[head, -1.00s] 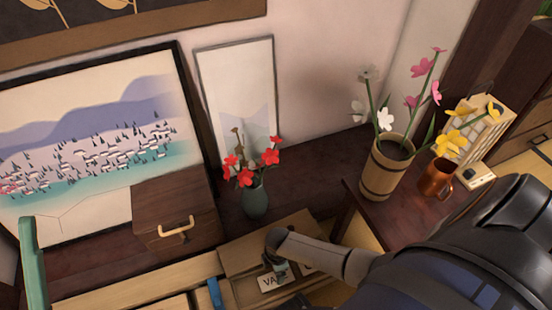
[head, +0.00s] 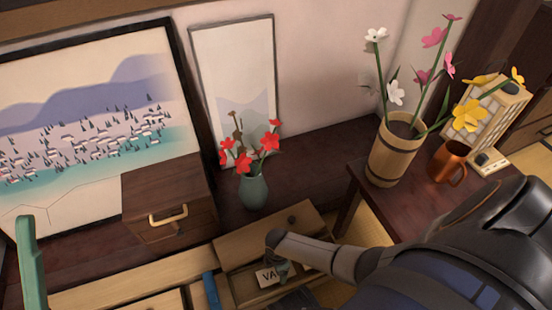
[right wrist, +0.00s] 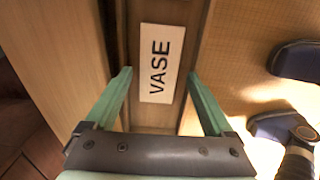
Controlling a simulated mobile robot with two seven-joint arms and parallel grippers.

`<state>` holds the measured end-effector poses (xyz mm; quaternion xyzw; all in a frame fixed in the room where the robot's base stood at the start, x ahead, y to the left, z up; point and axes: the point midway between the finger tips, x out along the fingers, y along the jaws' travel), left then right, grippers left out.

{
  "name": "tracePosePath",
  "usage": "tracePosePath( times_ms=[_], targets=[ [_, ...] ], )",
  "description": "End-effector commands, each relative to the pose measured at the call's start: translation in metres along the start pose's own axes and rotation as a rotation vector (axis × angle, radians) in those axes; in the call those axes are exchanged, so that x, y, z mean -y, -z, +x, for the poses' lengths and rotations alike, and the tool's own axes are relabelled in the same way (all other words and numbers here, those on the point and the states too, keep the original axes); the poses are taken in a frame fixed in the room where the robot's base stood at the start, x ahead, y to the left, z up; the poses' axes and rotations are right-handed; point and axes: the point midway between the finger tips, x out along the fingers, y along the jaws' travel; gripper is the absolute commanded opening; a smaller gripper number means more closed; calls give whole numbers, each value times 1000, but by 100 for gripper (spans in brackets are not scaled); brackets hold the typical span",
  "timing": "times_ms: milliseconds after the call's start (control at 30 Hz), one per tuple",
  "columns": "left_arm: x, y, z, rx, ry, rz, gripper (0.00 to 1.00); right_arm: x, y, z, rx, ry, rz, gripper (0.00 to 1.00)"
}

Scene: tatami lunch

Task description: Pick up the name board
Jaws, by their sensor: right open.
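The name board (head: 267,276) is a pale plate with dark letters, partly hidden by my right gripper in the head view. In the right wrist view the board (right wrist: 161,62) reads VASE and lies on a dark strip between wooden panels. My right gripper (right wrist: 158,74) is open, its green fingers to either side of the board's lower part in that picture. I cannot tell whether they touch it. In the head view my right gripper (head: 281,268) reaches down at the open wooden compartment. One green finger of my left gripper (head: 31,262) shows at the left edge.
A green vase with red flowers (head: 254,191) stands behind the open compartment (head: 240,290). A wooden box with a handle (head: 150,205) is to its left. A wooden bucket of flowers (head: 388,160) and a copper mug (head: 450,165) stand on the right-hand table. A blue item (head: 211,290) lies beside the compartment.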

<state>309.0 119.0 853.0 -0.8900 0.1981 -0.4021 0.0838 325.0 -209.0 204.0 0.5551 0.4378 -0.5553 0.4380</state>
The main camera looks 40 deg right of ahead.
Motion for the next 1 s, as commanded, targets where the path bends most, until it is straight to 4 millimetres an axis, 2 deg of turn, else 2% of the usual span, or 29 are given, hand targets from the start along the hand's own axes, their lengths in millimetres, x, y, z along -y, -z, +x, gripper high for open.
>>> tracePosePath(
  times_ms=[33, 200, 500, 1000],
  targets=[
    [-4, -8, -8, 2, -3, 4, 50, -1, 0, 13, 0, 0, 1, 88],
    [-13, -23, -20, 15, -14, 19, 50, -1, -1, 34, -1, 0, 1, 88],
    [-15, -25, -20, 26, -11, 15, 50, -1, -2, 36, -1, 1, 0, 88],
    [-14, -24, -20, 22, -6, 14, 50, -1, -1, 36, -1, 1, 0, 32]
  ],
)
